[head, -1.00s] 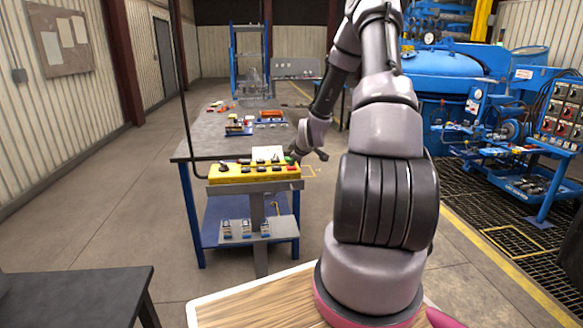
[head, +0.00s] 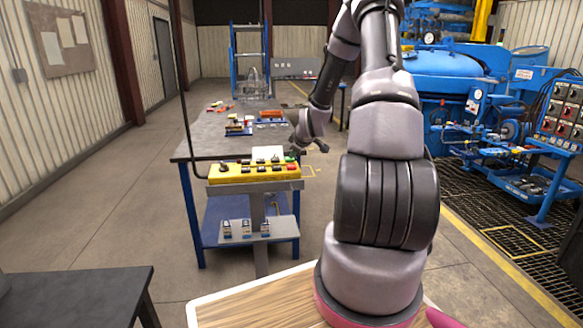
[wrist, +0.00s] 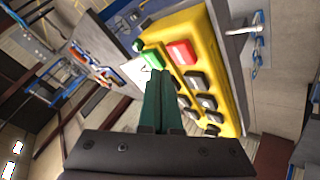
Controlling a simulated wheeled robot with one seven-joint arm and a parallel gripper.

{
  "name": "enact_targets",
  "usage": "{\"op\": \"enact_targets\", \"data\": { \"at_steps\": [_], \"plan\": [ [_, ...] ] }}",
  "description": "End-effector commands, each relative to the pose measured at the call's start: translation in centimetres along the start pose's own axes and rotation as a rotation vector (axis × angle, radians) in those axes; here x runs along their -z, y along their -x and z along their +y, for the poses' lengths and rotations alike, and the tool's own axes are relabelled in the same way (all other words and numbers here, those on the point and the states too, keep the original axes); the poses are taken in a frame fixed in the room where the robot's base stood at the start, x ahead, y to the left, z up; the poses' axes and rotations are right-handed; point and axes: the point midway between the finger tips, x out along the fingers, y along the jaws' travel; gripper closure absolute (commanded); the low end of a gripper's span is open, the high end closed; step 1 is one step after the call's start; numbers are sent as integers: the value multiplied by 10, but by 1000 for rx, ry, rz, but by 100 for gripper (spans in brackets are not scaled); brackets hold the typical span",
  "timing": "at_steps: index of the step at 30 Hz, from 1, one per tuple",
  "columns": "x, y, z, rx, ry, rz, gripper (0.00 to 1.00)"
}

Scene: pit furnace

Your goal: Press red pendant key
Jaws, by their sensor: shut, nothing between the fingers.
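The yellow pendant (head: 232,177) lies on a grey stand at the near end of the workbench; it also fills the upper right of the wrist view (wrist: 208,48). In the head view my gripper (head: 293,151) is above the pendant's right end.
The workbench (head: 205,148) behind the pendant holds a white sheet (head: 268,153) and small coloured parts. A lower shelf (head: 245,238) carries several small blue-and-white items. A dark table (head: 75,292) stands near left, and blue furnace equipment (head: 450,80) stands at right.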

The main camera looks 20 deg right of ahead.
Motion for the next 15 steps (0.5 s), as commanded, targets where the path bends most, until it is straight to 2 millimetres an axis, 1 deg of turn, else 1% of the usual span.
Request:
{"op": "enact_targets", "data": {
  "at_steps": [3,9,15],
  "plan": [
    [7,9,7,-2,1,1,100],
    [16,22,16,0,1,0,100],
    [19,26,18,0,-1,0,100]
  ]
}}
